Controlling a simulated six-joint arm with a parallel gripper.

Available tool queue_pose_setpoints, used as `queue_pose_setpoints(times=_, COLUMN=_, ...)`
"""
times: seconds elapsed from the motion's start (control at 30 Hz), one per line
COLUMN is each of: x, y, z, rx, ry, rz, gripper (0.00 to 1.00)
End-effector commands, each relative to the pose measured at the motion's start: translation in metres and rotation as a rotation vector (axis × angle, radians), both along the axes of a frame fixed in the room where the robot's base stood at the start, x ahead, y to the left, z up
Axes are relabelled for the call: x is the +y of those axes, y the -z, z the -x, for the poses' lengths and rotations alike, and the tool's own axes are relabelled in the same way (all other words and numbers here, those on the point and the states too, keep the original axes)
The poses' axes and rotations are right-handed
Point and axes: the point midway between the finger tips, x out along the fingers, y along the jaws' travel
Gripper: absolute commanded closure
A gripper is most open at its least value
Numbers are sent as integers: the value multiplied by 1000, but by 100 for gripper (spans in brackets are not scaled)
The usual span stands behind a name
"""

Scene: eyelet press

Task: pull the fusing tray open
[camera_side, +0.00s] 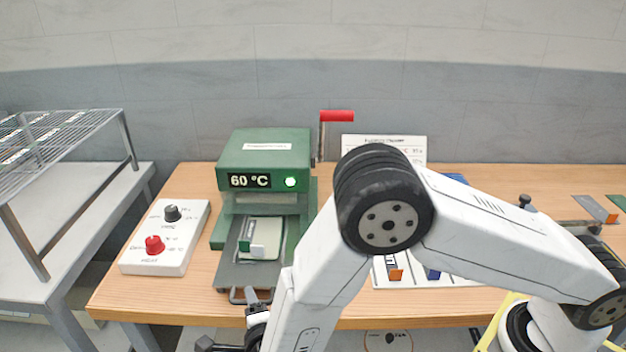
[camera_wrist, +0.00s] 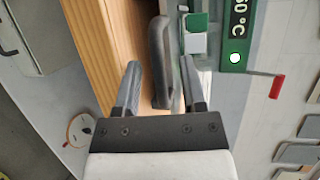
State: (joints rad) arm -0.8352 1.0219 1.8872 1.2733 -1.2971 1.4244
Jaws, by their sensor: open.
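The green press (camera_side: 264,160) stands on the bench, its display reading 60 °C beside a lit green light. Its dark grey fusing tray (camera_side: 240,277) projects from the front, with a pale plate and a small green-and-white piece on it. The tray's grey bar handle (camera_side: 238,299) is at the front edge. In the wrist view, the handle (camera_wrist: 160,62) lies between the two fingers of my gripper (camera_wrist: 160,78), with a gap on the left; the right gap is narrow and contact there is unclear. My gripper is open. In the side view, my gripper (camera_side: 257,309) is partly hidden by my arm.
A white control box (camera_side: 166,237) with a black knob and a red knob sits left of the press. A red-handled lever (camera_side: 337,116) rises at the press's right. A wire rack (camera_side: 45,150) stands at the far left. A white board with coloured pieces is partly behind my arm.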

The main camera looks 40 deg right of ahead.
Motion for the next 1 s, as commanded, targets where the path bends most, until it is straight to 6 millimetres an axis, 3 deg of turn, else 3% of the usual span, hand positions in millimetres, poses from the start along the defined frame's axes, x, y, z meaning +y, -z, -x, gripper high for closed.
queue_pose_setpoints(times=0.5, x=22, y=-12, z=54, rx=0, ry=-3, rz=0, gripper=47)
queue_pose_setpoints(times=1.0, x=24, y=-14, z=61, rx=0, ry=-1, rz=1, gripper=47)
